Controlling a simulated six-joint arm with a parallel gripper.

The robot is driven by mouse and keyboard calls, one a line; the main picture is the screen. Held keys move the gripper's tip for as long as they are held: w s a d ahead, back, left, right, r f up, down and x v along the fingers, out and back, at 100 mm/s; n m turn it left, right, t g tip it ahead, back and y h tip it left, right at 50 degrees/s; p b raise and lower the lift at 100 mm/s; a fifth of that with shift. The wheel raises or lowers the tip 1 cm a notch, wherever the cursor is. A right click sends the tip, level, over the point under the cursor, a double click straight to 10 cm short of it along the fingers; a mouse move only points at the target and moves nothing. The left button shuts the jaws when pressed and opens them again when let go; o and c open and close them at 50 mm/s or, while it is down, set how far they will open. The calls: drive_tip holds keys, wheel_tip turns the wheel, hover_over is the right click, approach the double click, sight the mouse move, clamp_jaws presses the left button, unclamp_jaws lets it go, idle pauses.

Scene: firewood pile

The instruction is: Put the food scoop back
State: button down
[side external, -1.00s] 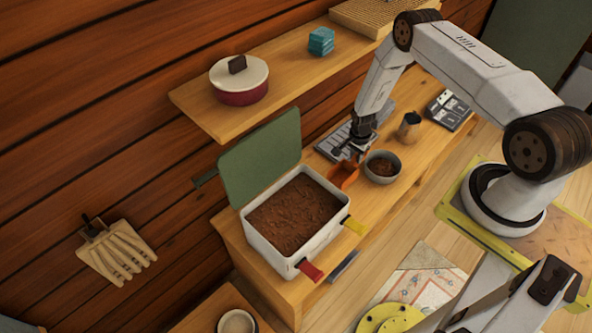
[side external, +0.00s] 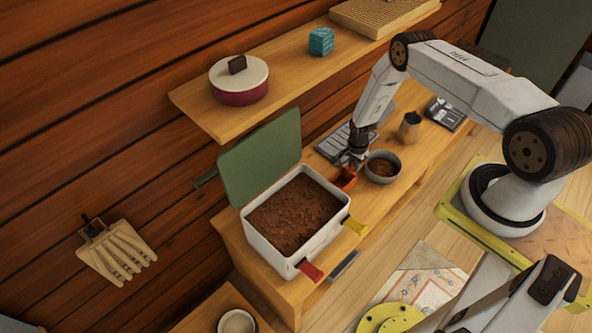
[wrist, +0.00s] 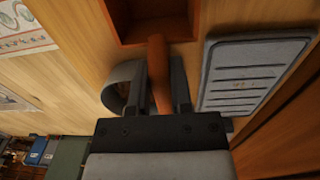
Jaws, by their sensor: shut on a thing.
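The orange-brown food scoop (side external: 347,180) is on the wooden counter or just above it, between the white food bin and the grey bowl; the contact below it is hidden. My gripper (side external: 352,163) is over the scoop, pointing down. In the wrist view the scoop's handle (wrist: 159,78) runs between the fingers of my gripper (wrist: 160,95), which are shut on it. The scoop's square pan (wrist: 152,22) lies beyond the fingertips, at the top edge. The white bin (side external: 318,248) is full of brown food, with its green lid (side external: 260,160) standing open.
The grey bowl (side external: 383,155) with brown contents stands close right of the scoop. A grey ridged tray (side external: 330,146) lies behind it, and a metal jug (side external: 409,127) stands further right. A wooden shelf (side external: 290,78) overhangs at the back.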

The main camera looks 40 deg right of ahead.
drive_tip(key=shift+f, duration=0.6)
drive_tip(key=c, duration=0.5)
unclamp_jaws()
drive_tip(key=shift+c, duration=0.2)
drive_tip(key=shift+r, duration=0.15)
wheel_tip(320, 180, up, 13)
drive_tip(key=shift+w, duration=0.2)
idle(0.6)
